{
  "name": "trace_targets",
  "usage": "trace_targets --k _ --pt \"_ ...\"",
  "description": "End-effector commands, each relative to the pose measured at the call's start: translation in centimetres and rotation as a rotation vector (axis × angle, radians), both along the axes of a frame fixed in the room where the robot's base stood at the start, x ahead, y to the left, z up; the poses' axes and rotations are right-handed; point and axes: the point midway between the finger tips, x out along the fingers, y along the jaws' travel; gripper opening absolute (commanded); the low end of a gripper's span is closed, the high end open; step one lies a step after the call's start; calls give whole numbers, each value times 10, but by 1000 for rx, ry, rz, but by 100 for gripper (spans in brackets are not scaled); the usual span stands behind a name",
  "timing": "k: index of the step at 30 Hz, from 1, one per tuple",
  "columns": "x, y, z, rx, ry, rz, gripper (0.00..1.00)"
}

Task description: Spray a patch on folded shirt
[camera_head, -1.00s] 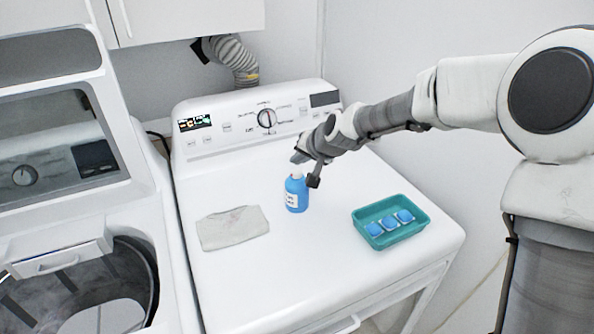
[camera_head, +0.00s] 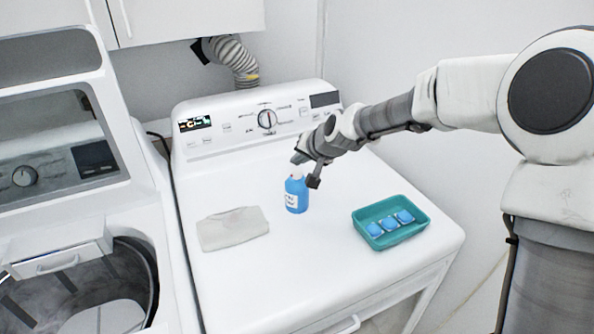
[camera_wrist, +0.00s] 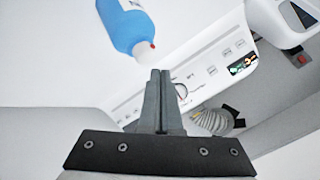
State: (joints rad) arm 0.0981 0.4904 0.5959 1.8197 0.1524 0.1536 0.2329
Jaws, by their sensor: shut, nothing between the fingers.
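The folded shirt (camera_head: 233,229), pale grey, lies flat on the left part of the white dryer top; its surface looks plain, with no clear mark on it. A blue spray bottle (camera_head: 296,193) with a white label and white top stands upright right of the shirt. In the wrist view the bottle (camera_wrist: 128,25) shows its white top with a small red tip. My gripper (camera_head: 299,158) is shut and empty at the bottle's top. In the wrist view my closed fingertips (camera_wrist: 160,73) are close to that top; I cannot tell whether they touch it.
A teal tray (camera_head: 419,233) holding several blue-and-white items sits on the right of the dryer top (camera_head: 290,270). The control panel (camera_head: 240,122) rises behind. An open washer (camera_head: 100,235) stands to the left. The front of the dryer top is clear.

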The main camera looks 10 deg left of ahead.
Motion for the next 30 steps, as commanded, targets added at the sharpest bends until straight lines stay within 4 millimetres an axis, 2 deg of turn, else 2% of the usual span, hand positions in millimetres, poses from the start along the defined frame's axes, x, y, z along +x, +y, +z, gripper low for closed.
trace_targets --k 15,24,30 --pt "0 0 0 0 0 0 0" --pt "0 0 -10 0 0 0 0" --pt "0 0 -9 0 0 0 0"
